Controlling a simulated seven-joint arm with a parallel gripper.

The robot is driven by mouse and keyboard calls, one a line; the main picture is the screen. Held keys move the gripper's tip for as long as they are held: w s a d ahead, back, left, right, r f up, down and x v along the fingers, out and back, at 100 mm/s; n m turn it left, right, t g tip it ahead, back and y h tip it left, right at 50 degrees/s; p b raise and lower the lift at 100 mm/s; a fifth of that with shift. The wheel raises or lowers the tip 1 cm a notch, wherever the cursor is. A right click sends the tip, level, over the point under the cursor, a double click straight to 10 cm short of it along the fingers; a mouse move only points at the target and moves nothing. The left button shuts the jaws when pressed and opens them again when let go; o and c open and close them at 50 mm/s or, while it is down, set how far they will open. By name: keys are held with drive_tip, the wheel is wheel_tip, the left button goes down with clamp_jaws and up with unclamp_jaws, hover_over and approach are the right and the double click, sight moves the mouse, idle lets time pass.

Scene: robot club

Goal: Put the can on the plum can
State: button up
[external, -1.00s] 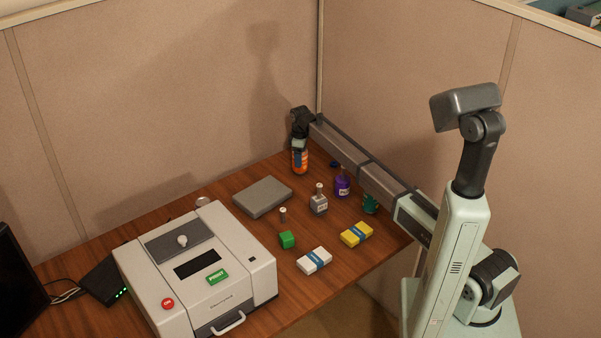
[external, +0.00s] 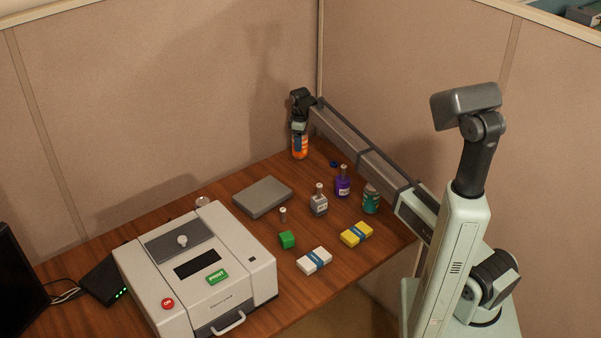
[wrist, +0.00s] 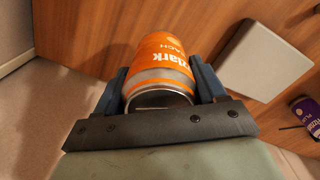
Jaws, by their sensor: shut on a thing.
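My gripper (external: 299,130) is shut on an orange can (external: 300,150) near the back corner of the desk. In the wrist view the orange can (wrist: 161,66), with white lettering, sits between the two blue-grey fingers of my gripper (wrist: 160,88). The plum can (external: 343,187) is purple and stands on the desk to the right of and nearer than the held can. In the wrist view the purple plum can (wrist: 306,110) shows at the right edge, partly cut off.
A flat grey box (external: 263,196) lies left of the cans. A grey bottle-like item (external: 319,205) and a teal can (external: 371,199) flank the plum can. Partition walls close the back.

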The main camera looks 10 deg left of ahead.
drive_tip(key=s+a+r+n, duration=0.4)
drive_tip(key=s+a+r, duration=0.1)
drive_tip(key=s+a, duration=0.6)
drive_tip(key=s+a+r+n, duration=0.45)
drive_tip(key=s+a, duration=0.55)
drive_tip(key=s, duration=0.3)
drive_tip(key=s+a+r+n, duration=0.3)
drive_tip(key=s+a+r, duration=0.2)
drive_tip(key=s+a, duration=0.65)
drive_tip(key=shift+n, duration=0.25)
drive_tip(key=shift+s+d+f, duration=0.2)
drive_tip(key=shift+d+f, duration=0.05)
drive_tip(key=shift+f, duration=1.4)
drive_tip(key=shift+s+d+f, duration=0.2)
drive_tip(key=shift+f, duration=1.5)
drive_tip(key=shift+s+d+f, duration=0.2)
drive_tip(key=shift+d+f, duration=0.05)
drive_tip(key=shift+f, duration=1.4)
drive_tip(key=o, duration=1.3)
drive_tip(key=shift+f, duration=0.15)
